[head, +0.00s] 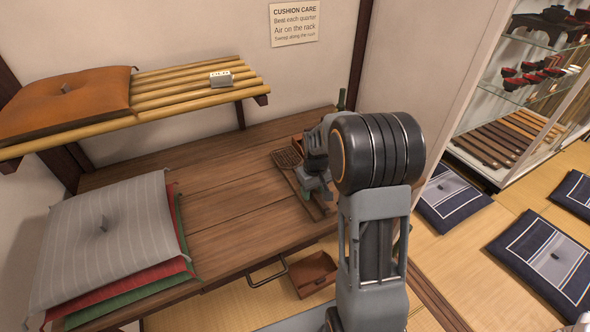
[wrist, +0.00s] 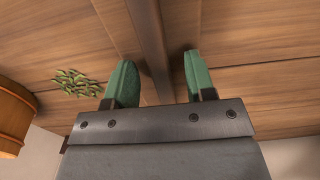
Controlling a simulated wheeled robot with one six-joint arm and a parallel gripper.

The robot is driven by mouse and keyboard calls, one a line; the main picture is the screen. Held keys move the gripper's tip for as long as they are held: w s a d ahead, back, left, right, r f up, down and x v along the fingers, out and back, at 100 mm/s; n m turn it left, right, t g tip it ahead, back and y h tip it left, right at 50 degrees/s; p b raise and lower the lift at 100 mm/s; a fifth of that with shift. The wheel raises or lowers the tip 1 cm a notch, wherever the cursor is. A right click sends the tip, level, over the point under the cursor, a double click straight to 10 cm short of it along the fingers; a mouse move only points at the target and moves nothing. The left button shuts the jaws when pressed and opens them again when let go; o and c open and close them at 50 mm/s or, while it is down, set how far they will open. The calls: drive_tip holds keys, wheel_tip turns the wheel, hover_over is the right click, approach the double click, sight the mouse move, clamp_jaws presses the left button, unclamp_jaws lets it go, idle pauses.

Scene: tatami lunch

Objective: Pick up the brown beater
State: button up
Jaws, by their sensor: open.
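The brown beater (head: 286,158) lies on the wooden bench, its woven head just left of my arm in the head view. A brown strip, apparently its handle, runs from the head toward the front edge below my gripper (head: 317,194). In the wrist view my gripper (wrist: 160,78) is open with its green fingers apart. A long brown bar (wrist: 148,35), which looks like the handle, passes between them. I cannot tell how far above the bench the fingertips are. My arm hides part of the beater and the bench behind it.
The wooden bench (head: 215,205) is clear in the middle. Grey, red and green cushions (head: 105,235) are stacked at left. A slatted shelf (head: 185,88) holds an orange cushion (head: 65,100). A wooden tub (wrist: 14,115) and green scraps (wrist: 78,83) show nearby.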

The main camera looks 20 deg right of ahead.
drive_tip(key=shift+c, duration=0.4)
clamp_jaws()
drive_tip(key=shift+r, duration=0.15)
